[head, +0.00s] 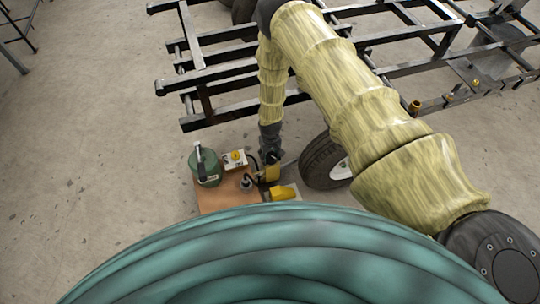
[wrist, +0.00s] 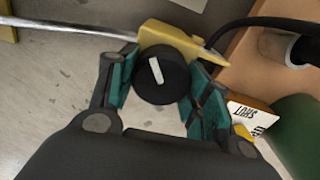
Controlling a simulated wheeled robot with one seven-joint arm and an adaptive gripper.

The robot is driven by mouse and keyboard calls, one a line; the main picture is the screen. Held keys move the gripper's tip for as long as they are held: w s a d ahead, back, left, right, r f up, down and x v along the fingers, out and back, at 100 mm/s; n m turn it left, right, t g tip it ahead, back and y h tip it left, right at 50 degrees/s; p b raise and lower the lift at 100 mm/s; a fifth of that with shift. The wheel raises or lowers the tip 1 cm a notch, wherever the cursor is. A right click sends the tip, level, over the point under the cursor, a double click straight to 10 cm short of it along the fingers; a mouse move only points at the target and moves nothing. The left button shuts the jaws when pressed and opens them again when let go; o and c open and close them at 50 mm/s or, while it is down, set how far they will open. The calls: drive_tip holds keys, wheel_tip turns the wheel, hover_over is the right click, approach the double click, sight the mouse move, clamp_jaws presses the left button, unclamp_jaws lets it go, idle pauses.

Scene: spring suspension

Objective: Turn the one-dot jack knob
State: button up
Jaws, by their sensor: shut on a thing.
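A round black knob (wrist: 162,76) with a white pointer line sits on a yellow housing (wrist: 188,42) in the wrist view. My gripper (wrist: 166,72) has its green-padded fingers on either side of the knob and is shut on it. The pointer line runs nearly upright, its top tilted slightly left. I see no dot mark on the knob or housing. In the head view, my gripper (head: 271,158) points down at a yellow block (head: 272,173) beside the wooden board, and the knob is too small to make out.
A wooden board (head: 215,200) holds a green canister (head: 205,166) and a white box with a yellow button (head: 235,159). Another yellow piece (head: 283,192) lies close by. A wheel (head: 325,163) stands to the right. A black metal frame (head: 215,78) lies behind. Concrete floor is open at left.

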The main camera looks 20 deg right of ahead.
sight(270, 154)
drive_tip(key=shift+m, duration=1.5)
drive_tip(key=o, duration=1)
drive_tip(key=shift+o, duration=0.2)
drive_tip(key=shift+r, duration=0.1)
wheel_tip(270, 154, up, 12)
